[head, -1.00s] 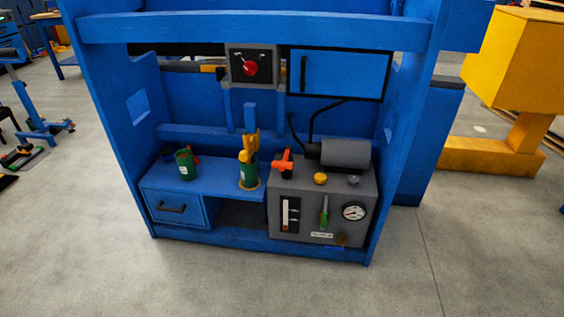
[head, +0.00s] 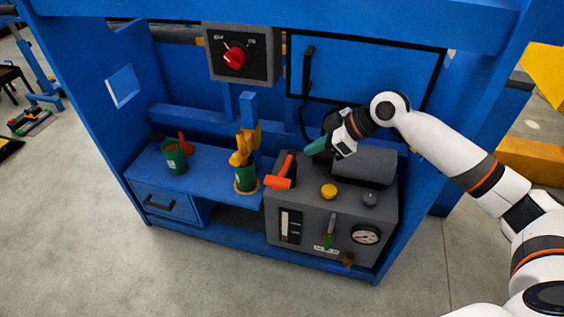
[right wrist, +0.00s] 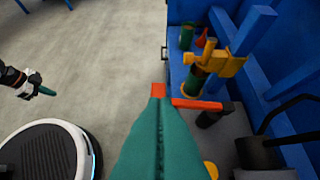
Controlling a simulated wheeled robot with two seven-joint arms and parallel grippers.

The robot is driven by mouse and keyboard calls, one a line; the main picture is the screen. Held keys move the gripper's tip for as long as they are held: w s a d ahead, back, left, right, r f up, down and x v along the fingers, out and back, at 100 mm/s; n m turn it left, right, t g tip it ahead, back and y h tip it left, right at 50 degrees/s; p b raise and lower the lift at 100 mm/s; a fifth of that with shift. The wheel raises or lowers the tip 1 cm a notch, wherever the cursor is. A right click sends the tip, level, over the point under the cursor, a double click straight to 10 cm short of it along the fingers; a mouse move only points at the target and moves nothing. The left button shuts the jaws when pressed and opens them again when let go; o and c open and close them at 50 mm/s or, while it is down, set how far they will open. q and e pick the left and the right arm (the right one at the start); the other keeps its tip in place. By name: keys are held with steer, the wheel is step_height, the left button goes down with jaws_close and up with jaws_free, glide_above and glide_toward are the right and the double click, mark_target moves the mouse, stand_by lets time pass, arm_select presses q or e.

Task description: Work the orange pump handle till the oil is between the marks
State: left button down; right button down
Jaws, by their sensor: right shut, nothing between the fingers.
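The orange pump handle (head: 279,182) stands on top of the grey pump unit (head: 312,211) at its left side; it also shows in the right wrist view (right wrist: 200,104), partly behind my fingers. The oil gauge (head: 285,225) is a pale upright strip in a dark panel on the unit's front; the oil level is too small to read. My right gripper (head: 312,147) is shut and empty, above and right of the handle and apart from it in the head view. My left gripper (right wrist: 45,91) shows only at the left of the right wrist view, far from the unit; its jaw gap is unclear.
A grey cylinder (head: 364,166), a yellow cap (head: 328,191) and a grey knob (head: 370,198) sit on the unit. A dial (head: 366,235) is on its front. Green cups (head: 175,160) stand on the blue shelf to the left. A red-knobbed switch box (head: 241,53) hangs above.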

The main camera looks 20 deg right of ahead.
mark_target(275, 179)
arm_select(q)
steer(key=shift+s+a, duration=0.15)
steer(key=shift+a, duration=0.05)
arm_select(e)
steer(key=shift+s+r, duration=0.1)
steer(key=shift+r, duration=0.05)
steer(key=shift+a, duration=0.1)
